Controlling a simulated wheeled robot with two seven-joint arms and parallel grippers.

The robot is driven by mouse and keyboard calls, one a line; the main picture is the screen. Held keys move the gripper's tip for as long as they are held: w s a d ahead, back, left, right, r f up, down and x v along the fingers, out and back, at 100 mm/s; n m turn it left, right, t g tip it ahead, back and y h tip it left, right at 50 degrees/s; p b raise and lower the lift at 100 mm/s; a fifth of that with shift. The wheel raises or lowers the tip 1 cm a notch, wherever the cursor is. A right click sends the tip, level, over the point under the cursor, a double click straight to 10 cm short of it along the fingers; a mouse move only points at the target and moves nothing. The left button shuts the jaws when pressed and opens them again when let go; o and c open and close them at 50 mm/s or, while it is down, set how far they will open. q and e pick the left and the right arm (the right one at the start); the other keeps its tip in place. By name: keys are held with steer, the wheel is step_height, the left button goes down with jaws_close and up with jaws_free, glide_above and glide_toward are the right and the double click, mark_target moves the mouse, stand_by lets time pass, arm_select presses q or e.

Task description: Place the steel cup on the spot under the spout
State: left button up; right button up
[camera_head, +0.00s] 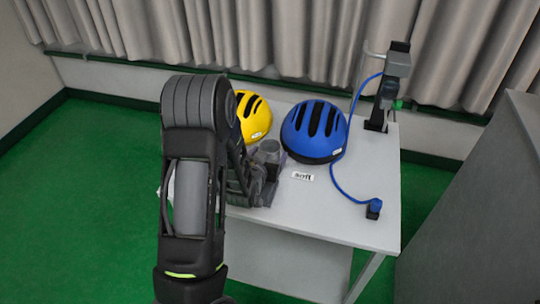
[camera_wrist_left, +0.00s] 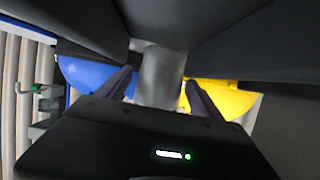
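The steel cup (camera_head: 270,149) is a grey metal cylinder on the white table's near-left part, in front of two helmets. It also shows in the left wrist view (camera_wrist_left: 160,76). My left gripper (camera_head: 265,178) is low over the table at the cup, with a finger on each side of it. Whether the fingers touch the cup I cannot tell. The arm hides part of the table. A grey device with a bent pipe, which looks like the spout (camera_head: 372,52), stands on a black post at the back right. No marked spot beneath it is clear. My right gripper is not in view.
A yellow helmet (camera_head: 254,118) and a blue helmet (camera_head: 314,131) lie behind the cup. A blue cable (camera_head: 333,166) runs from the device to a blue plug (camera_head: 374,207). A white label (camera_head: 303,176) lies near the cup. The right part of the table (camera_head: 383,165) is mostly clear.

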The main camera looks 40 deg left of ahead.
arm_select(q)
steer(key=c, duration=1.4)
step_height(320, 180, up, 10)
stand_by(0.6)
